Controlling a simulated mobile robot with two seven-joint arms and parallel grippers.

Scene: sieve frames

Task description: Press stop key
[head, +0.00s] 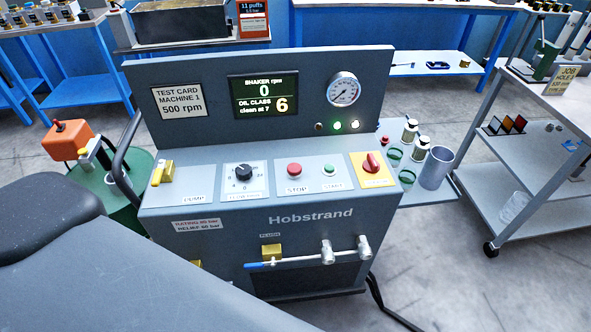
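The red stop key (294,169) is a round button on the sloped top of the grey machine (220,199), above a label reading STOP. A green start key (329,170) sits just to its right. The machine's display (264,97) reads shaker rpm 0 and oil class 6, clean at 7. Below the gauge, one small lamp is dark and two are lit. Neither of my grippers shows in the head view. A dark grey part, probably mine, fills the lower left.
A dial (243,173) and a yellow pump lever (162,172) lie left of the stop key. A red rotary switch (372,163) on a yellow plate lies right. Glass jars and a grey cup (436,168) stand beside the machine. A trolley (530,190) stands farther right.

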